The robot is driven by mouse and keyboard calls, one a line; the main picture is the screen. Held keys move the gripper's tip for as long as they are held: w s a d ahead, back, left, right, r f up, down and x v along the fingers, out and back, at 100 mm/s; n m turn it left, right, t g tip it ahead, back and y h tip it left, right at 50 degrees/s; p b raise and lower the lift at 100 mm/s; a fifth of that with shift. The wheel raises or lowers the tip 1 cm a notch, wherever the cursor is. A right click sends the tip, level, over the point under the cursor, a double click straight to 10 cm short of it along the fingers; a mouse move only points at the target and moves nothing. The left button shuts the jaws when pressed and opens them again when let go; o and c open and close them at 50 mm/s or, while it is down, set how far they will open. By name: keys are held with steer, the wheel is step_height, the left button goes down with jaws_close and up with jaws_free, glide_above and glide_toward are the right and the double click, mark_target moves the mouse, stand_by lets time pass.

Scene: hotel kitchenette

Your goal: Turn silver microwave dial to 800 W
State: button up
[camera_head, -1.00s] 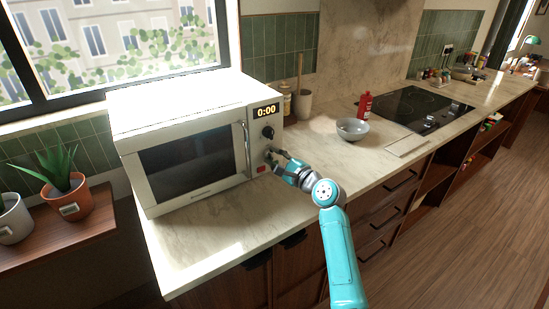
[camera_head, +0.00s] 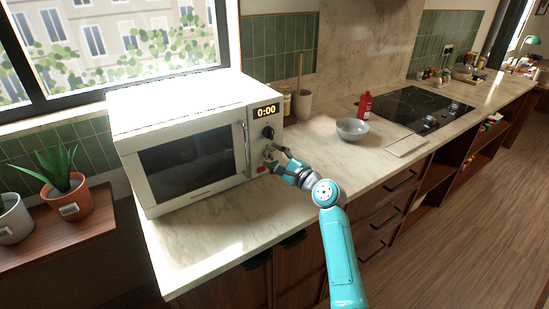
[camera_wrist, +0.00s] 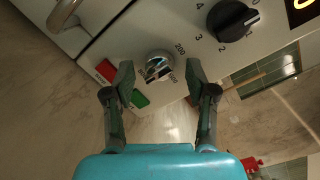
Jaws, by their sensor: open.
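The silver dial (camera_wrist: 158,68) sits on the white microwave's (camera_head: 128,113) control panel. In the wrist view it lies between my gripper's (camera_wrist: 160,72) two spread fingertips, with a gap on each side. The label 200 is readable beside it, and another beside its lower right looks like 500. Its pointer setting cannot be read surely. In the head view, my gripper (camera_head: 274,157) is at the lower part of the panel, and the silver dial is mostly hidden by the fingers.
A black dial (camera_wrist: 233,20) with numbers sits above the silver one. A red button (camera_wrist: 105,70) and a green button (camera_wrist: 140,99) are close to the left finger. The door handle (camera_head: 246,148) is left of the panel. A grey bowl (camera_head: 352,129) stands on the counter to the right.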

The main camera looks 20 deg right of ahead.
steer(key=v, duration=1.2)
